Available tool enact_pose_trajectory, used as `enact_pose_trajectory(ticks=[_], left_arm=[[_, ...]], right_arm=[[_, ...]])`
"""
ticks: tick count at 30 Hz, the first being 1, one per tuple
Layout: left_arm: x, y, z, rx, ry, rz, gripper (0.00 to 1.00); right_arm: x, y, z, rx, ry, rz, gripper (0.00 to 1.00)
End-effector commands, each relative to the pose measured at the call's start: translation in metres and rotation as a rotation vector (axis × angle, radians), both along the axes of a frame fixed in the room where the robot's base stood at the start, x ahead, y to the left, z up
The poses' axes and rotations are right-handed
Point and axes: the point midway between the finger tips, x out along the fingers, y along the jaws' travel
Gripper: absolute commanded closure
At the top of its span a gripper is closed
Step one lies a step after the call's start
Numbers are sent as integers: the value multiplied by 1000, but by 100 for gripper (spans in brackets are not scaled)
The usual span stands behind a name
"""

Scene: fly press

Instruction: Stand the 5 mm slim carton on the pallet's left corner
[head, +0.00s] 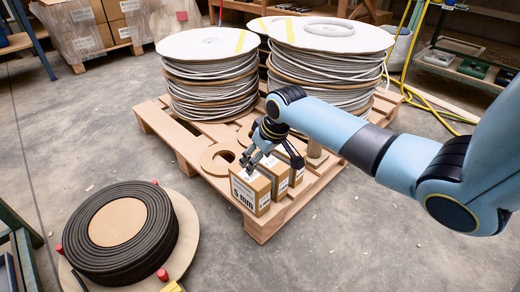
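Several slim cartons stand upright in a row near the front corner of the wooden pallet (187,146). The frontmost carton (248,194) has a white label with a size in mm; its number is too small to read surely. A second carton (279,186) and a third carton (297,177) stand behind it to the right. My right gripper (271,160) is over the row, pointing down, with its fingers spread apart. It partly hides the carton tops, and I cannot tell whether it touches them. The pallet's left corner (144,112) is bare. My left gripper is out of view.
Two cable-wound reels (210,85) (328,75) stand on the pallet's back part. A flat wooden ring (218,158) lies left of the cartons. A black coil (120,225) on a round board lies on the floor at the front left.

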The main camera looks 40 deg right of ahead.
Motion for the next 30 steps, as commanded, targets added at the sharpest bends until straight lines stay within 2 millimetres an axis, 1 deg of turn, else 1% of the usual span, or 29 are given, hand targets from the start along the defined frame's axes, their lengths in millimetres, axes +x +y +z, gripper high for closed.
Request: enact_pose_trajectory(ticks=[1, 8, 10, 11, 14, 15, 17, 18, 20, 21, 22, 24, 25, 27, 30], left_arm=[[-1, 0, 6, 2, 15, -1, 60], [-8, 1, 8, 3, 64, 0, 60], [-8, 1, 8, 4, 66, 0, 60], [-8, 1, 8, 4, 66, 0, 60], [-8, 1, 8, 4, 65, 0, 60], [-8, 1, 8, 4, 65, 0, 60], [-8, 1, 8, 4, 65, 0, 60], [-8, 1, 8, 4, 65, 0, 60], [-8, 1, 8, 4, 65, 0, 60], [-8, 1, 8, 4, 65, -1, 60], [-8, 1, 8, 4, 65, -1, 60], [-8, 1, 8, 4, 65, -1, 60], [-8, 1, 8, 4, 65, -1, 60], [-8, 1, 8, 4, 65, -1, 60], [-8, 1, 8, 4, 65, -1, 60]], right_arm=[[-1, 0, 7, 0, -2, 1, 38], [-6, 0, 10, -1, 2, 1, 38], [-14, 5, 8, 0, 8, 6, 38], [-22, 9, 5, 0, 13, 11, 38], [-69, 34, -2, -3, 38, 34, 38], [-95, 46, -2, -4, 51, 45, 38], [-137, 64, 3, -8, 68, 55, 38], [-164, 75, 9, -9, 78, 57, 38], [-203, 88, 22, -12, 91, 53, 38], [-225, 94, 33, -16, 99, 47, 38], [-240, 98, 40, -17, 104, 42, 38], [-268, 103, 59, -23, 116, 26, 38], [-277, 104, 65, -26, 118, 21, 38], [-292, 106, 78, -32, 123, 9, 38], [-301, 107, 87, -35, 126, 1, 38]])
